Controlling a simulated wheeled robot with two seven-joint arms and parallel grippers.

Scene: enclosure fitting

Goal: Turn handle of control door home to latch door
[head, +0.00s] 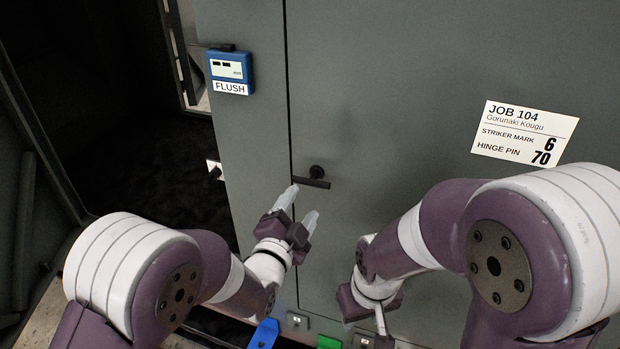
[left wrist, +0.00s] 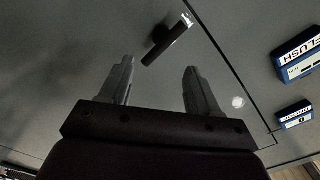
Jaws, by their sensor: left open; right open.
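The handle (head: 313,182) is a dark lever on a round boss, near the left edge of the grey control door (head: 400,120). It lies close to level in the head view. The door looks flush with the panel beside it, with a thin seam between. My left gripper (head: 298,208) is open, just below and left of the handle, with its fingers pointing up at it. In the left wrist view the handle (left wrist: 168,40) appears beyond the open fingertips (left wrist: 159,66), apart from them. My right gripper (head: 363,320) is open and empty, low in front of the door.
A blue FLUSH gauge (head: 231,70) is fixed on the panel left of the seam. A white JOB 104 label (head: 524,132) is on the door at right. A green block (head: 329,342) and a blue piece (head: 263,334) are at the bottom. The door face around the handle is clear.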

